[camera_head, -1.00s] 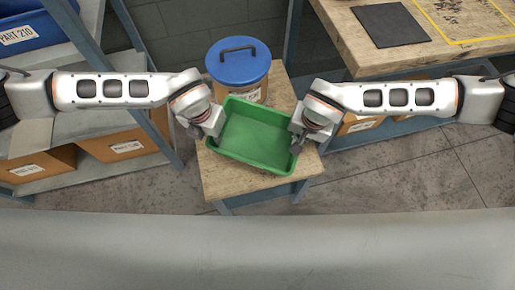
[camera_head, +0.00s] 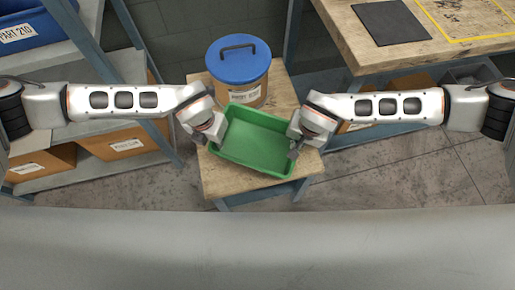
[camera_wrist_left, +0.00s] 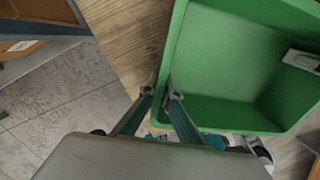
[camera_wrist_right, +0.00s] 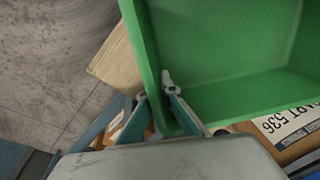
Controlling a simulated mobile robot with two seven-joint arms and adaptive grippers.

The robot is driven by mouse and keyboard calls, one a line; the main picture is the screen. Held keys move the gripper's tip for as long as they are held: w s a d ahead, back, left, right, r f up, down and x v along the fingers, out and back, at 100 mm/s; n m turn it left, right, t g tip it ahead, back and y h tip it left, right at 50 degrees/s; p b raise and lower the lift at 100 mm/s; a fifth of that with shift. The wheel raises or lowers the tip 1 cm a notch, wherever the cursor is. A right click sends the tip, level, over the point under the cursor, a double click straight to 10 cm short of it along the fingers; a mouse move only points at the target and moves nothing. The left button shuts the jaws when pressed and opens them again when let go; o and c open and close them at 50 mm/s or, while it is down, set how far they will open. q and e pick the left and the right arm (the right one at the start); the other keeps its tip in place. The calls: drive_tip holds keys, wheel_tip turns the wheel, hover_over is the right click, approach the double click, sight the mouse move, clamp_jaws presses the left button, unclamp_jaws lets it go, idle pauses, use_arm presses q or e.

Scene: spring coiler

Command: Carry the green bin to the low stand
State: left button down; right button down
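The green bin (camera_head: 255,143) is empty and sits over the wooden low stand (camera_head: 213,187), slightly tilted in the picture. Whether its underside touches the top is hidden. My left gripper (camera_head: 202,134) is at the bin's left wall, and my right gripper (camera_head: 297,143) is at its right wall. In the left wrist view, the fingers (camera_wrist_left: 160,92) pinch the wall of the bin (camera_wrist_left: 225,65), one finger inside and one outside. In the right wrist view, the fingers (camera_wrist_right: 154,90) likewise straddle the wall of the bin (camera_wrist_right: 220,50) closely.
A brown drum with a blue lid (camera_head: 238,62) stands at the back of the stand, close behind the bin. A workbench (camera_head: 355,60) with a black mat (camera_head: 392,22) is at right. A shelf with cartons (camera_head: 115,145) is at left. Floor is clear at front right.

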use_arm(q)
drive_tip(key=c, duration=2.3)
unclamp_jaws()
use_arm(e)
drive_tip(key=c, duration=2.3)
unclamp_jaws()
use_arm(q)
drive_tip(key=r, duration=0.4)
drive_tip(key=s+r, duration=0.1)
drive_tip(key=r, duration=0.6)
drive_tip(key=shift+s+a+r, duration=0.2)
drive_tip(key=shift+a+r, duration=0.15)
drive_tip(key=shift+a, duration=0.05)
use_arm(e)
drive_tip(key=r, duration=0.4)
drive_tip(key=s+r, duration=0.1)
drive_tip(key=r, duration=0.3)
drive_tip(key=s+r, duration=0.1)
drive_tip(key=r, duration=0.2)
drive_tip(key=shift+d+r, duration=0.4)
drive_tip(key=shift+w, duration=0.1)
